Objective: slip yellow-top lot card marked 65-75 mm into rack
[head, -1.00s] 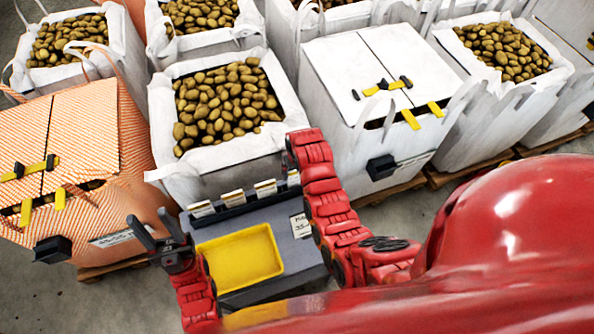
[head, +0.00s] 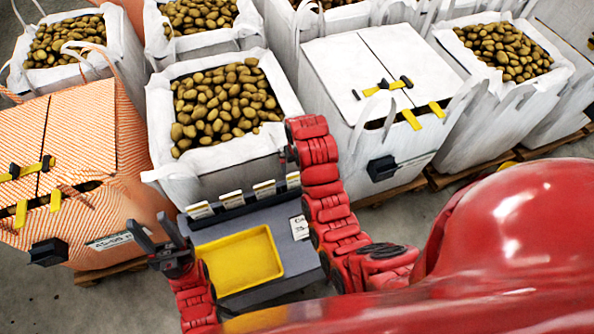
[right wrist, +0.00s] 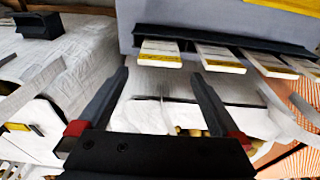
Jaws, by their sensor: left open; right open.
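Several white lot cards stand along a dark rack strip (head: 220,212) at the back of the grey bench. In the right wrist view, cards with yellow bands show near the top, such as one card (right wrist: 160,52) and another beside it (right wrist: 218,58). Their print is too small to read, so I cannot tell which is 65-75 mm. My right gripper (right wrist: 160,78) is open and empty, its fingertips near the cards; in the head view it is mostly hidden behind my red arm. My left gripper (head: 157,232) is open and empty, left of the bench.
A yellow tray (head: 212,262) lies on the bench, with a printed label (head: 300,228) to its right. Potato-filled bags (head: 275,150) stand behind. A closed white bag (head: 345,62) and an orange-striped bag (head: 85,130) carry black boxes (head: 381,168) on their fronts.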

